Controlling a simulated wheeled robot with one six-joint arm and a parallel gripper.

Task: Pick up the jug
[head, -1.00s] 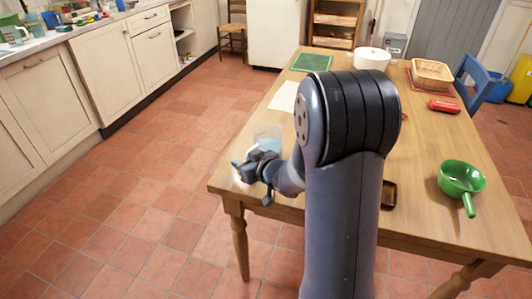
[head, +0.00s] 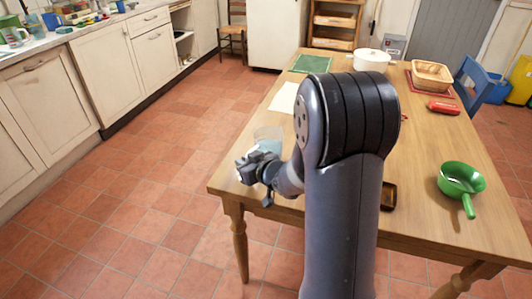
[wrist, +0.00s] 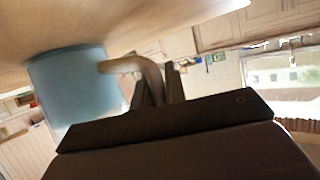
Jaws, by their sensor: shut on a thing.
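The jug (head: 268,135) is a translucent pale-blue vessel at the left edge of the wooden table (head: 421,150). In the wrist view the jug (wrist: 75,83) shows large at the left, with its curved handle (wrist: 125,66) reaching toward my gripper. My gripper (wrist: 160,88) is shut on the handle, with its fingers on either side of it. In the head view my gripper (head: 254,165) is just in front of the jug and covers its lower part. I cannot tell whether the jug's base touches the table.
A green pan (head: 461,179) and a small dark tray (head: 389,196) are on the table's near right. A white pot (head: 372,60), a basket (head: 432,75), a red item (head: 444,107) and a green mat (head: 311,63) are farther back. The floor left of the table is clear.

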